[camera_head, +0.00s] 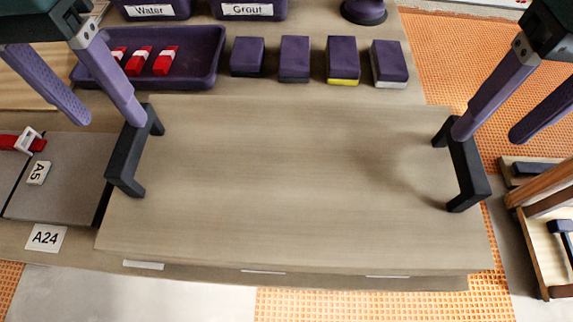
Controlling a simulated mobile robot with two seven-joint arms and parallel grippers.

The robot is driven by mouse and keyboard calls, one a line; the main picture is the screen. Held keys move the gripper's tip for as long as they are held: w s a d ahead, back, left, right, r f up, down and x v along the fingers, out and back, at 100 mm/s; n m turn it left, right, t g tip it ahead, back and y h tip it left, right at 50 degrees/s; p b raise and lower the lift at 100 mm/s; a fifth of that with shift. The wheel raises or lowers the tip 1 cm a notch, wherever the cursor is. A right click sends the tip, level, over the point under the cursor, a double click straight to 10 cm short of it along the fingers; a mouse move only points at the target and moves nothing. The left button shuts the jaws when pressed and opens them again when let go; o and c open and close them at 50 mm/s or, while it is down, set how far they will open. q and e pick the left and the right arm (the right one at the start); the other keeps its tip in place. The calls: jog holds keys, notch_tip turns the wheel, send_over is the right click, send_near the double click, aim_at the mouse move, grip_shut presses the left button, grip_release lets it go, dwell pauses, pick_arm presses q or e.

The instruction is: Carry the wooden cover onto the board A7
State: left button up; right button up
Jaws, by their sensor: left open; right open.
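The wooden cover (290,180) is a wide, flat, light-brown panel in the middle of the head view. It has a black handle (124,160) at its left end and another black handle (467,170) at its right end. My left gripper (110,121) is open at the left handle, with its right finger overlapping the handle's upper part. My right gripper (487,138) is open at the right handle, with its left finger overlapping that handle's upper part. I cannot tell whether the fingers touch the handles. I cannot read an A7 label.
A purple tray (205,75) with red-and-white pieces, several purple blocks (295,57), and Water (150,10) and Grout (248,10) bins stand behind. A wooden tool rack (545,262) is at right.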

aim_at(127, 137)
pick_arm(q)
notch_tip(127, 137, down, 6)
jog(key=shift+r, duration=0.1)
pick_arm(e)
notch_tip(127, 137, down, 6)
jog(key=shift+r, duration=0.1)
pick_arm(q)
grip_shut()
pick_arm(e)
grip_shut()
dwell(1.0)
